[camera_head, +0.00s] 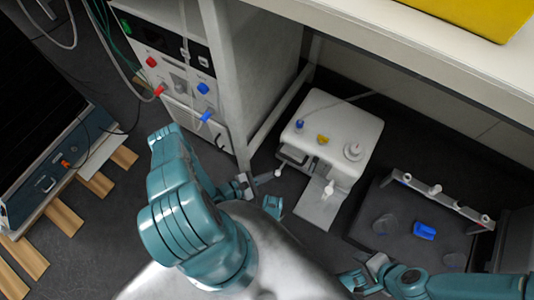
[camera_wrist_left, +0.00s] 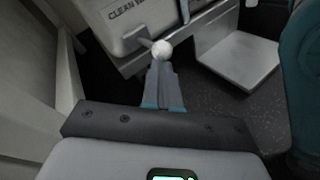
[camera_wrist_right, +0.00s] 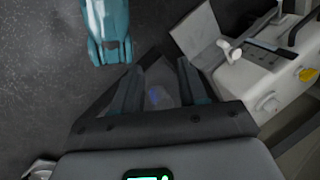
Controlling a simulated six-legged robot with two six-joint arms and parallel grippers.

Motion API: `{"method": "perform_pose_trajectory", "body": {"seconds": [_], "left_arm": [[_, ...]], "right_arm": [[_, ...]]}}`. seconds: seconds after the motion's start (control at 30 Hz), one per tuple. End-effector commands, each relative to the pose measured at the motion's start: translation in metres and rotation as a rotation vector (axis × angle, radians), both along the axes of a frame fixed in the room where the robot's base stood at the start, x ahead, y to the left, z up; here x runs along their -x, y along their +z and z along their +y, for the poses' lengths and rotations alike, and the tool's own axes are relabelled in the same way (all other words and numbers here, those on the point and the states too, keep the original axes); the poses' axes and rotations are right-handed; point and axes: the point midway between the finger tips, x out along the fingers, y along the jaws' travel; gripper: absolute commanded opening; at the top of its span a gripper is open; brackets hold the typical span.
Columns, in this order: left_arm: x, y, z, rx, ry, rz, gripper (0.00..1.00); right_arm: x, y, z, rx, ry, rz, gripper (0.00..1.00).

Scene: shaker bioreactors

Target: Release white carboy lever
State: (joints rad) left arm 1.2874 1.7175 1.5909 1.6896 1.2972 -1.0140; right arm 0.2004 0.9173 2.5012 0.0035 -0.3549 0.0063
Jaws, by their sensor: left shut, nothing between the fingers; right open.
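The white carboy (camera_head: 340,128) is a box-shaped tank on the floor with blue, yellow and white fittings on top. Its front has a lever ending in a white ball knob (camera_head: 277,172). In the left wrist view the knob (camera_wrist_left: 162,49) is just beyond the fingertips of my left gripper (camera_wrist_left: 162,70), which is shut and empty. Whether they touch is unclear. In the head view my left gripper (camera_head: 262,180) is at the carboy's left front. My right gripper (camera_wrist_right: 155,88) is open and empty, with the carboy (camera_wrist_right: 268,80) to its right in the right wrist view.
A second white knob (camera_head: 328,188) is at the carboy's front, above a pale plate (camera_head: 314,208). A grey cabinet (camera_head: 255,75) stands to the left and a bench (camera_head: 430,60) overhangs behind. A dark tray (camera_head: 375,205) with a blue item (camera_head: 424,231) lies to the right.

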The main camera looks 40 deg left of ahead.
Motion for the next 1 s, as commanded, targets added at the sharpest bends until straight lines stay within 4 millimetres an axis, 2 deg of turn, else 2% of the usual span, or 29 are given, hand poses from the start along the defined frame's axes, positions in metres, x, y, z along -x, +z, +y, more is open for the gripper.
{"method": "perform_pose_trajectory", "body": {"seconds": [0.03, 0.1, 0.33, 0.6, 1.0], "left_arm": [[-0.001, 0.012, -0.001, 0.002, -0.005, 0.006, 0.00], [-0.001, 0.022, -0.001, 0.010, -0.005, 0.043, 0.00], [-0.004, 0.035, 0.000, 0.047, -0.003, 0.202, 0.00], [-0.007, 0.039, 0.000, 0.057, -0.001, 0.242, 0.00], [-0.008, 0.039, 0.001, 0.056, 0.002, 0.240, 0.00]], "right_arm": [[0.001, 0.013, 0.001, -0.001, 0.005, 0.002, 0.43], [0.004, 0.027, 0.004, -0.002, 0.015, 0.006, 0.43], [0.011, 0.058, 0.011, -0.008, 0.044, 0.018, 0.43], [0.012, 0.068, 0.012, -0.009, 0.049, 0.020, 0.43], [0.012, 0.068, 0.012, -0.009, 0.048, 0.020, 0.43]]}}
